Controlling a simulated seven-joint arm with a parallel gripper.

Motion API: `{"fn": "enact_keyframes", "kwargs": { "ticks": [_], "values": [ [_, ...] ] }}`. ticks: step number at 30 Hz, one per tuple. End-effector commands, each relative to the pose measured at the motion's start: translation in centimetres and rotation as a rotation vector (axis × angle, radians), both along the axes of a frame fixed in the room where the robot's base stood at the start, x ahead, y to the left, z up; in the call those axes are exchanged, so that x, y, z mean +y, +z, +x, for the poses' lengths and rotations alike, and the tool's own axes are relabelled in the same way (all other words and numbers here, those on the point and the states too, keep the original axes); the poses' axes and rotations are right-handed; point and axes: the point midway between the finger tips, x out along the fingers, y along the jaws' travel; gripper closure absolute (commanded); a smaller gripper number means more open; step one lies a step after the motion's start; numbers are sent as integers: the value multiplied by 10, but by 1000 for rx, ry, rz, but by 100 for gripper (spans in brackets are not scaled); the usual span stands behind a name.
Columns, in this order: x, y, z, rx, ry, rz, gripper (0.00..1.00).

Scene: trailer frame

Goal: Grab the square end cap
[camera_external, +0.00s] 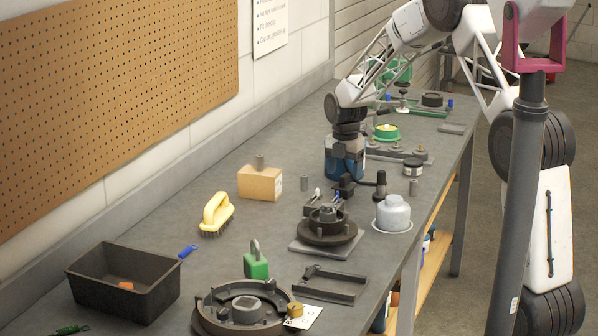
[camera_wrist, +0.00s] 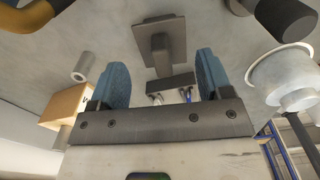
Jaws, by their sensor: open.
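The square end cap (camera_wrist: 160,40) appears to be the dark square piece with a smaller raised block on it in the wrist view. It lies beyond my fingertips, roughly midway between them. My gripper (camera_wrist: 161,75) is open, with blue fingers on both sides and nothing held. In the external view my gripper (camera_external: 344,172) points down over the middle of the bench. A small black piece (camera_external: 345,188) shows just below the fingers and may be the same cap. I cannot tell the exact gap between them.
A block with white and blue plugs (camera_external: 313,207) and a round dark fixture (camera_external: 327,236) stand close by. A white container (camera_external: 393,213) and black post (camera_external: 380,184) stand right, a tan box (camera_external: 260,184) left. A brush, tray and padlock lie nearer the camera.

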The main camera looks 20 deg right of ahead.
Motion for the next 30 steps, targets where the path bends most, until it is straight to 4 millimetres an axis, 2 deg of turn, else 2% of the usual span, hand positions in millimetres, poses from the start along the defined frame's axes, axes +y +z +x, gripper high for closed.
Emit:
{"fn": "enact_keyframes", "kwargs": {
  "ticks": [13, 24, 30],
  "values": [
    [0, -6, -1, 1, 0, 0, 28],
    [-1, -44, -3, 2, 0, 0, 28],
    [0, -54, -3, 1, 0, -1, 28]
  ]
}}
